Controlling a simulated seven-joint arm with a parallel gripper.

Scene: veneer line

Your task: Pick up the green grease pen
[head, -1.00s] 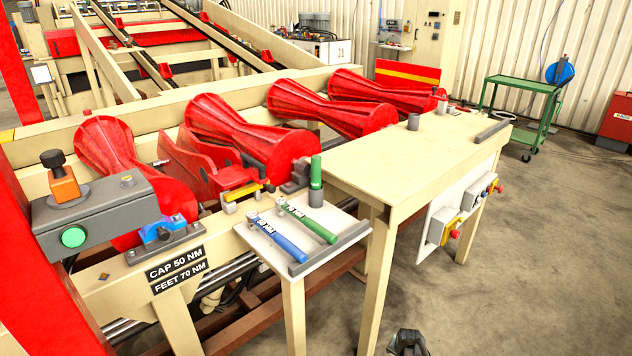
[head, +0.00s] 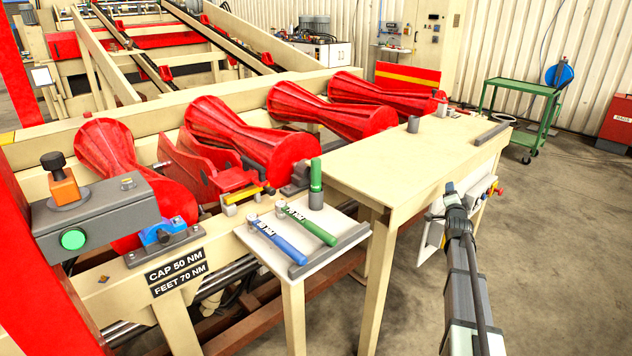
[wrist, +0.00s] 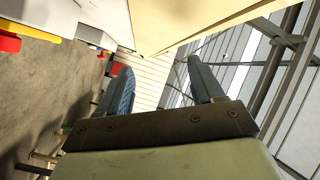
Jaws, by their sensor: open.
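A green pen-like cylinder (head: 316,174), which looks like the grease pen, stands upright in a grey cup (head: 316,199) at the back of a small white shelf (head: 277,266). A green-handled tool (head: 312,224) and a blue-handled tool (head: 278,240) with white lettering lie on the same shelf. My gripper (head: 452,190) is up beside the front side of the cream table, well right of the pen and apart from it. In the wrist view, my gripper (wrist: 162,82) shows two spread fingers with nothing between them. The pen is not visible in the wrist view.
A grey rail (head: 330,250) edges the shelf. Red rollers (head: 250,135) lie behind.

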